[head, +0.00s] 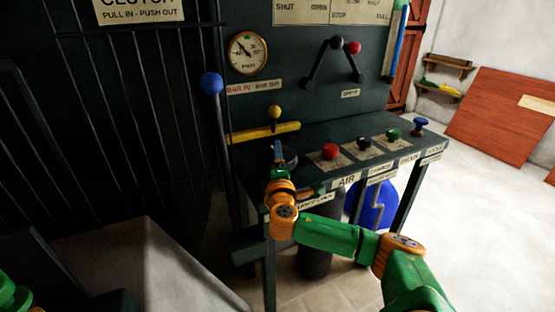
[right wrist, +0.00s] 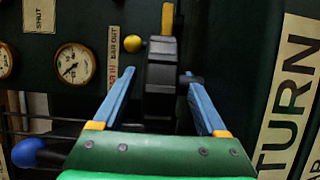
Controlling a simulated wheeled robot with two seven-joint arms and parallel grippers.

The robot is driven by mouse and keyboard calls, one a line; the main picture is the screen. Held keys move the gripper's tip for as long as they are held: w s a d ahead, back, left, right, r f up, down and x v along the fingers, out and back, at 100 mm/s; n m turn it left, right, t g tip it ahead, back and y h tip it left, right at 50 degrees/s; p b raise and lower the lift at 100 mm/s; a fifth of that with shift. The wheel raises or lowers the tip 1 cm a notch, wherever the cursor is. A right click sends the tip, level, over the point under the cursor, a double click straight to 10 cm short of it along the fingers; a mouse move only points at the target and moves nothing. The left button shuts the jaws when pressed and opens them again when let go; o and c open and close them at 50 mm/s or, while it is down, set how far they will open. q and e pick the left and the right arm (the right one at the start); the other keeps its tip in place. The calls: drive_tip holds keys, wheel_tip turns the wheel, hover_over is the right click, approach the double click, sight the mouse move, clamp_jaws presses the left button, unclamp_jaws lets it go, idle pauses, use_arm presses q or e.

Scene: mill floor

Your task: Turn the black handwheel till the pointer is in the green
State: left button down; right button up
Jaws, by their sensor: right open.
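The black handwheel (right wrist: 161,80) is seen edge-on in the right wrist view, between the two blue fingers of my right gripper (right wrist: 158,76). The fingers are spread with a gap on each side of it. In the head view my right gripper (head: 279,152) is at the left end of the bench and hides most of the wheel (head: 291,159). The round pressure gauge (head: 248,53) is on the panel above; its dark pointer appears to lean to the upper left, with a green patch near the top. The gauge also shows in the right wrist view (right wrist: 74,63). My left gripper is out of view.
A yellow bar (head: 263,133) with a yellow ball knob (head: 275,111) is just behind the wheel. A tall lever with a blue ball (head: 212,83) stands left. Red (head: 330,151), black (head: 363,144), green (head: 393,135) and blue (head: 420,124) knobs line the bench to the right.

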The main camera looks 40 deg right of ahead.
drive_tip(key=shift+w+d, duration=0.15)
clamp_jaws()
